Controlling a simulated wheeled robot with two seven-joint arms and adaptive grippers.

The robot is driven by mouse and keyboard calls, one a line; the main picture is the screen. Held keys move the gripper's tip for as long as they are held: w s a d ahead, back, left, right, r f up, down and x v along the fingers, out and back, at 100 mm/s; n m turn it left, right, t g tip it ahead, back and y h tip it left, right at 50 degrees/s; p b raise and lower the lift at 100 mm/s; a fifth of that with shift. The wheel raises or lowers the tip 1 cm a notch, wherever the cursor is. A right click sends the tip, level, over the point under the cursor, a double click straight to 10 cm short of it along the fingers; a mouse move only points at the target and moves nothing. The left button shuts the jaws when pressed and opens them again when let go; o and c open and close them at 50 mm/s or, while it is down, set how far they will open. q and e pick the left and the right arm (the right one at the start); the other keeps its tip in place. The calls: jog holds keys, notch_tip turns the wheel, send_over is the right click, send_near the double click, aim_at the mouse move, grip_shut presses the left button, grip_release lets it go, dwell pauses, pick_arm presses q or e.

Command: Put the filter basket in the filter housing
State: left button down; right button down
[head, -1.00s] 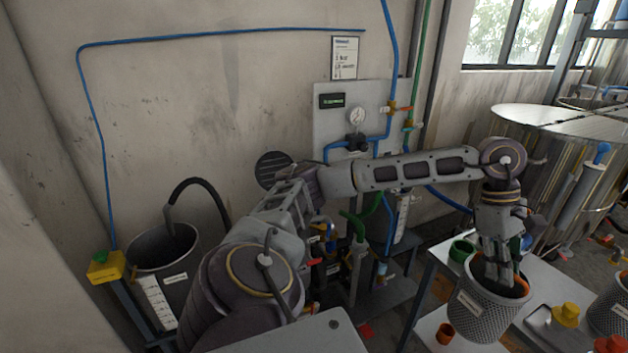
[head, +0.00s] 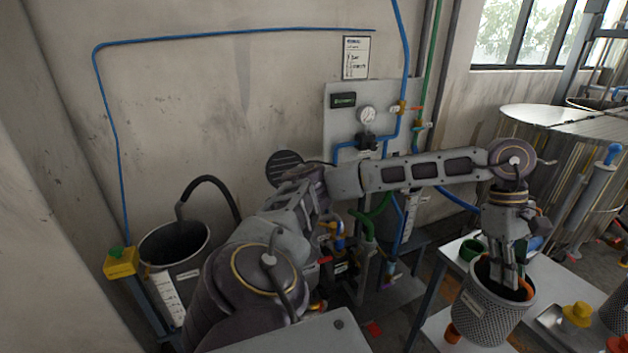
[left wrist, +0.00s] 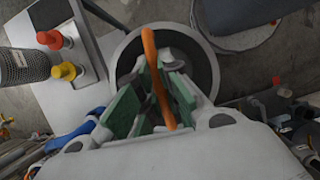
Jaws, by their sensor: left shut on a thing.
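The filter basket (head: 490,322) is a grey mesh cylinder with a dark inside and an orange handle. It is upright at the small table. My left gripper (head: 512,275) points down into its mouth and is shut on the orange handle. In the left wrist view, the handle (left wrist: 152,70) passes between the green finger pads of the gripper (left wrist: 152,98), with the basket's round rim below. Whether the basket's bottom touches the table is not clear. I cannot pick out the filter housing with certainty; my left arm covers part of the pipework. My right gripper is out of view.
A second mesh basket (head: 616,312) stands at the right edge, near a tray with a yellow knob (head: 577,314). A green cup (head: 472,249) is behind the held basket. A dark open bucket (head: 176,250) stands left. Pipes and valves (head: 370,230) line the wall panel.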

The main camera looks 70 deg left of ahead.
pick_arm(q)
jog(key=shift+s+r+m, duration=0.1)
jog(key=shift+r+m, duration=0.05)
jog(key=shift+m, duration=0.25)
